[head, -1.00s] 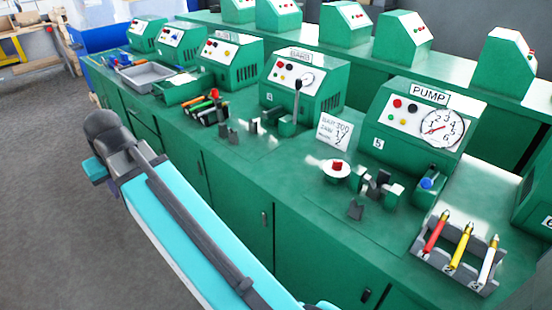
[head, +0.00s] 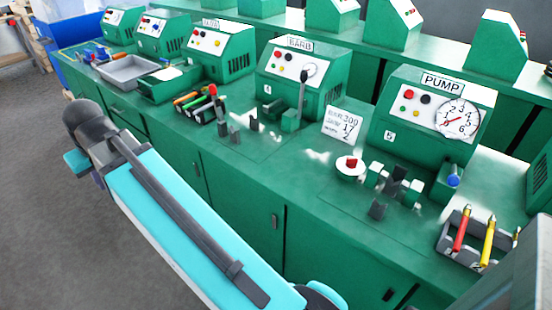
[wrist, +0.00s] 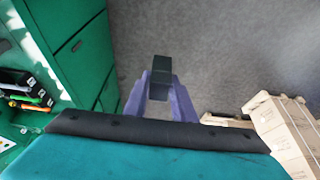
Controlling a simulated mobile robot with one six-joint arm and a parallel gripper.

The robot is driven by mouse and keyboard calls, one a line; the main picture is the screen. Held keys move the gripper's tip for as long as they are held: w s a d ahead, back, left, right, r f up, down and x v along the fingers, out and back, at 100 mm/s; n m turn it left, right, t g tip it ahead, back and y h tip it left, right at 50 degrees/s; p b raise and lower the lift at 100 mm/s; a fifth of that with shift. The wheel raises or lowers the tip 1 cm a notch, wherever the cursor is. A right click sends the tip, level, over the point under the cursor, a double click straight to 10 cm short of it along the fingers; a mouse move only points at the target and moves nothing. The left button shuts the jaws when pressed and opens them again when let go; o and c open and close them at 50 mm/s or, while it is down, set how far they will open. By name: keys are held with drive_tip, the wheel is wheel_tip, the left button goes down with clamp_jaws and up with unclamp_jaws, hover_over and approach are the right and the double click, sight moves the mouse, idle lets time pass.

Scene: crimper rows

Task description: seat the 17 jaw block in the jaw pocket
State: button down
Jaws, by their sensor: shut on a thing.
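In the wrist view, my gripper (wrist: 160,92) has its two purple-grey fingers shut on a dark block (wrist: 162,68), held above the grey floor. Any number on the block is unreadable, so I cannot tell whether it is the 17 block. The gripper's fingers cannot be made out in the head view. In the head view, a fixture of green blocks and dark upright pieces (head: 397,182) stands before the PUMP machine (head: 440,112). Which opening is the jaw pocket cannot be told.
A card with numbers (head: 343,125) stands between the BARB machine (head: 303,75) and the PUMP machine. Small dark pieces (head: 235,135) stand before BARB. A rack of coloured tools (head: 468,240) is at the right. Wooden crates (wrist: 280,125) show in the wrist view.

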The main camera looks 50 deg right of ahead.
idle(0.4)
drive_tip(key=shift+d, duration=0.55)
drive_tip(key=s+d+f+p, duration=0.15)
drive_tip(key=s+d, duration=0.25)
drive_tip(key=d, duration=0.6)
drive_tip(key=s+d+f, duration=0.2)
drive_tip(key=s+d, duration=0.1)
drive_tip(key=d, duration=0.8)
drive_tip(key=s+d+f, duration=0.2)
drive_tip(key=s+d, duration=0.2)
drive_tip(key=d, duration=0.6)
drive_tip(key=s+d+f+p, duration=0.1)
drive_tip(key=s+d+f, duration=0.1)
drive_tip(key=s+d, duration=0.8)
drive_tip(key=s+d+f+p, duration=0.1)
drive_tip(key=s+d, duration=0.9)
drive_tip(key=s, duration=0.6)
drive_tip(key=shift+d+f, duration=0.3)
drive_tip(key=shift+f, duration=0.1)
